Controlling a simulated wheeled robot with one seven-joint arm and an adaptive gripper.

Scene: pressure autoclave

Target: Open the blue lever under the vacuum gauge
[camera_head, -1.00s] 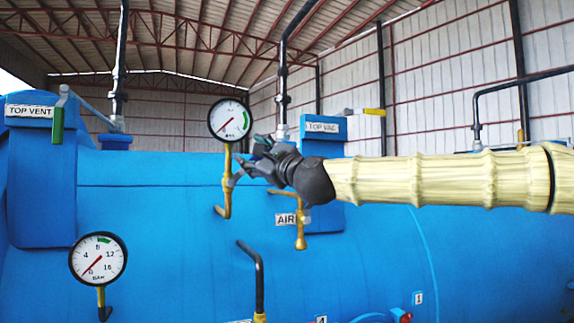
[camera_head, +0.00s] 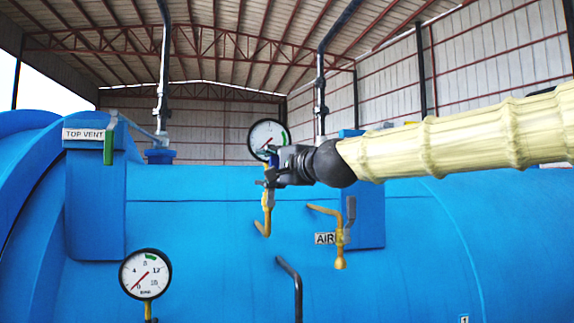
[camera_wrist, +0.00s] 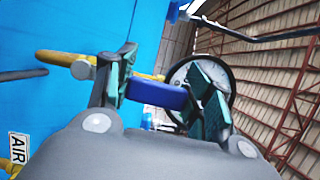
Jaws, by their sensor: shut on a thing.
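The vacuum gauge (camera_head: 268,138) is a round white dial on a yellow pipe (camera_head: 267,205), partly covered by my gripper. It also shows behind the fingers in the wrist view (camera_wrist: 205,85). The blue lever (camera_wrist: 158,95) lies between my two green-padded fingers in the wrist view, near the yellow pipe. Only a small bit of blue (camera_head: 273,160) shows in the head view. My gripper (camera_head: 267,172) is just below the dial and is shut on the lever; it fills the wrist view (camera_wrist: 168,92). The lever's joint with the valve is mostly hidden.
A yellow pipe with a grey lever (camera_head: 350,210) stands by the AIR label (camera_head: 325,238), right of my gripper. A black pipe (camera_head: 292,275) rises below. Another gauge (camera_head: 146,274) and a green lever (camera_head: 109,147) are at left on the blue vessel (camera_head: 190,225).

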